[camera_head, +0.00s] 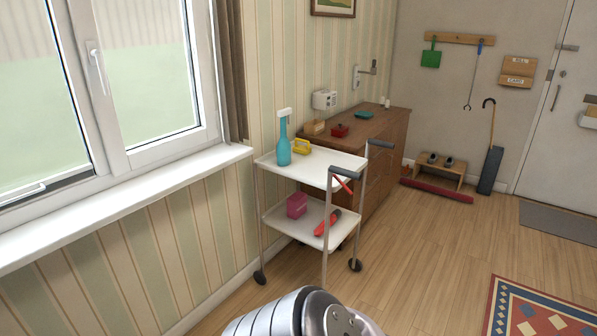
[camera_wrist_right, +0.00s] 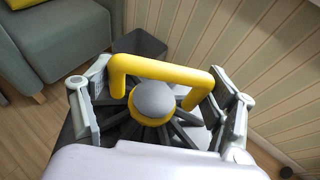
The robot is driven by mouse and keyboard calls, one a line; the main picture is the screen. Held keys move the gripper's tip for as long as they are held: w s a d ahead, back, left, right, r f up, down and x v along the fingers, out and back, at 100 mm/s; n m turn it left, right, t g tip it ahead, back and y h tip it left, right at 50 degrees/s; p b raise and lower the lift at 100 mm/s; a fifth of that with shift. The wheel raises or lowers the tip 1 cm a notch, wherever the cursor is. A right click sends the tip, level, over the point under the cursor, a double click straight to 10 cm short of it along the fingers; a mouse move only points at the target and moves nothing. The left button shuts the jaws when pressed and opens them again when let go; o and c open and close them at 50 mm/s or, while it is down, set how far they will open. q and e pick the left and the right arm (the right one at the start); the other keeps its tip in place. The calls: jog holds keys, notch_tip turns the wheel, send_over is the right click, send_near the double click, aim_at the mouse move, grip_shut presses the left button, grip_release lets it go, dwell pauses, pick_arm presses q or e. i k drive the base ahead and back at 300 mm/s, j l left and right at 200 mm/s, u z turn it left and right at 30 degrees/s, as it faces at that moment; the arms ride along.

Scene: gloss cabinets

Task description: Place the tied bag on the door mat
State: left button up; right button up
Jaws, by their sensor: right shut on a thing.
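In the right wrist view my right gripper (camera_wrist_right: 162,105) is shut on the tied bag (camera_wrist_right: 125,128). The bag is dark, with pleats gathered under a yellow collar, a grey knob and a yellow loop handle (camera_wrist_right: 165,68). The gripper's fingers lie on either side of the loop and neck; the lower part of the bag is mostly hidden. The grey door mat (camera_head: 560,220) lies flat in front of the white door at the far right of the head view, with nothing on its visible part. My left gripper is not in view.
A white trolley (camera_head: 335,163) with a spray bottle (camera_head: 283,138) stands by the window wall. Beyond it are a wooden dresser (camera_head: 385,135) and low shoe bench (camera_head: 437,170). A patterned rug (camera_head: 545,308) lies at lower right; bare floor separates it from the mat.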

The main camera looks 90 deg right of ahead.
aim_at(558, 224)
jog(key=z, duration=1.5)
jog(key=l+z, duration=0.4)
jog(key=i+l+z, duration=0.1)
jog(key=l+z, duration=0.35)
jog(key=i+l+z, duration=0.15)
jog(key=l+z, duration=0.25)
jog(key=i+l+z, duration=0.2)
jog(key=l+z, duration=0.2)
jog(key=i+l+z, duration=0.25)
jog(key=z, duration=0.2)
jog(key=i+l+z, duration=0.25)
jog(key=z, duration=0.15)
jog(key=i+l+z, duration=0.3)
jog(key=i, duration=0.4)
jog(key=i+z, duration=0.3)
jog(key=i, duration=1.8)
jog(key=i+l+u, duration=0.1)
jog(key=i, duration=1.25)
